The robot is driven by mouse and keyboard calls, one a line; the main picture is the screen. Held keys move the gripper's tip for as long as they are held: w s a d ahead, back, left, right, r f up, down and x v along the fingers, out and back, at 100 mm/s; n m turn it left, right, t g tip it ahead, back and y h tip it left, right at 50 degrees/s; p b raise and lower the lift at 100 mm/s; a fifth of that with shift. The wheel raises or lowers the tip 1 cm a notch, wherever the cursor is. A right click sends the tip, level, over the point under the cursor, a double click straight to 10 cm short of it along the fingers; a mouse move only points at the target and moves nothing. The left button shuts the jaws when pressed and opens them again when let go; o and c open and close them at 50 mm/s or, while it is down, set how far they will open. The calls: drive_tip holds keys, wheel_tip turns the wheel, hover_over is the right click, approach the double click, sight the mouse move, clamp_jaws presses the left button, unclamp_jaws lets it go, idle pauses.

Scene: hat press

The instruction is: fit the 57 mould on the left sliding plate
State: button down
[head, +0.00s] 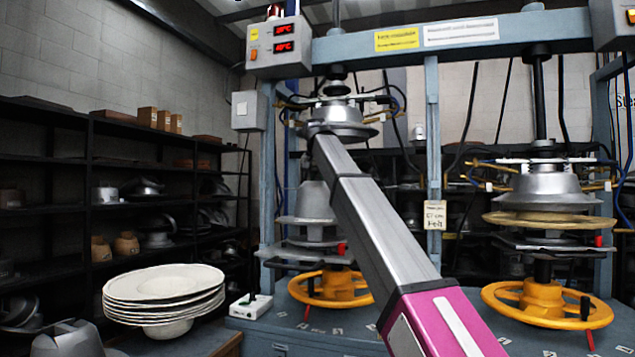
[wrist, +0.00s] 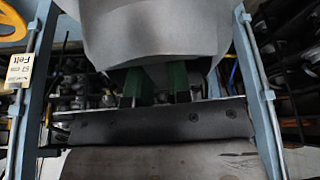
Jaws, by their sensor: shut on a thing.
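A grey metal mould (head: 314,202) with a rounded crown and a flared brim is upright in the left press in the head view. It fills the top middle of the wrist view (wrist: 160,38). My gripper (wrist: 156,84) shows its green fingers against the mould and is shut on it; in the head view my arm hides the fingers. The left sliding plate (head: 275,254) lies below the mould, above a yellow handwheel (head: 330,287). Whether the mould touches the plate cannot be told. A label on the post (head: 435,215) appears to read 57 cm Felt.
The left press's upper tool (head: 340,118) hangs above the mould. Blue posts (head: 270,185) flank it. The right press (head: 548,195) stands beside it. A stack of cream discs (head: 165,285) is at the lower left, before dark shelves (head: 90,150) of moulds.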

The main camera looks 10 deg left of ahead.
drive_tip(key=shift+f, duration=0.55)
idle(0.7)
drive_tip(key=c, duration=1.1)
unclamp_jaws()
drive_tip(key=shift+o, duration=0.7)
drive_tip(key=shift+f, duration=0.15)
drive_tip(key=v, duration=1.1)
